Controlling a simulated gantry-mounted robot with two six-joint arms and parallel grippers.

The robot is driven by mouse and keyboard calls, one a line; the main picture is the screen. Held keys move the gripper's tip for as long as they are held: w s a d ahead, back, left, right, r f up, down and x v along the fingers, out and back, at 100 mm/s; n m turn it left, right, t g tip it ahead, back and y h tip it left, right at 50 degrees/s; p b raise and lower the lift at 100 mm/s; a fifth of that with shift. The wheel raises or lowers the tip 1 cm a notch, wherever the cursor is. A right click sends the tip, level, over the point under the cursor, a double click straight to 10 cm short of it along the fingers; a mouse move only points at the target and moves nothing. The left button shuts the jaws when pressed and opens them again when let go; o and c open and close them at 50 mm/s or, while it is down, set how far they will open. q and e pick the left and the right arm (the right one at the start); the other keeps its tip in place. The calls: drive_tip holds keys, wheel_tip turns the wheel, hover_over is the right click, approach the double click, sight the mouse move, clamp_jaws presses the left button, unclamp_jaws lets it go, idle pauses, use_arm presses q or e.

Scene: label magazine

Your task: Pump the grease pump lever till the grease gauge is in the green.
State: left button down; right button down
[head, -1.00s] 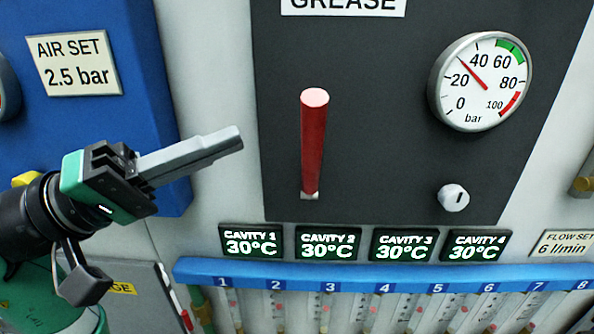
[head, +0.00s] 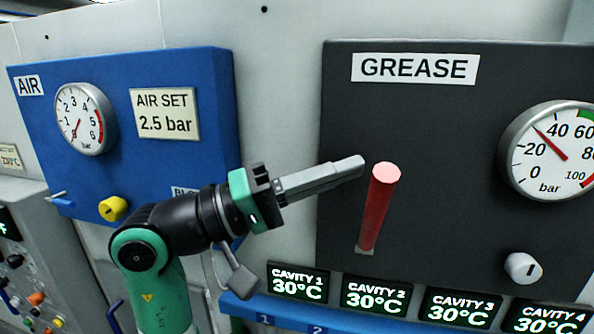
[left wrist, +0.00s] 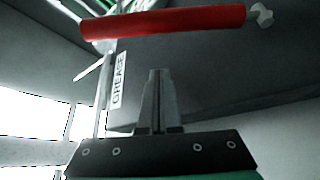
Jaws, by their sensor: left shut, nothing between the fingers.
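The red grease pump lever (head: 377,210) stands out from the dark grease panel (head: 420,150), its base in a short pale slot. In the left wrist view the lever (left wrist: 165,22) lies across the top, beyond my fingertips with a gap between. My left gripper (head: 357,165) is shut and empty, pointing right, its tips just left of the lever's top end in the head view. I see no clear contact. The grease gauge (head: 552,150) is partly cut off at the right; its red needle points between 20 and 40, below the green band near 60. My right gripper is not in view.
A blue air panel (head: 190,75) with its own gauge (head: 86,118) and a yellow knob (head: 113,208) is on the left. A white knob (head: 523,267) sits below the grease gauge. Several cavity displays (head: 376,296) and a blue rail (head: 240,309) run below the panel.

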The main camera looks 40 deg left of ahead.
sight(374, 216)
use_arm(q)
drive_tip(key=shift+s+d+f+p, duration=0.2)
drive_tip(key=shift+s+d+f, duration=0.3)
drive_tip(key=shift+d, duration=0.2)
drive_tip(key=shift+s+d+f+p, duration=0.15)
drive_tip(key=shift+s+d+f, duration=0.2)
drive_tip(key=shift+s+d, duration=0.25)
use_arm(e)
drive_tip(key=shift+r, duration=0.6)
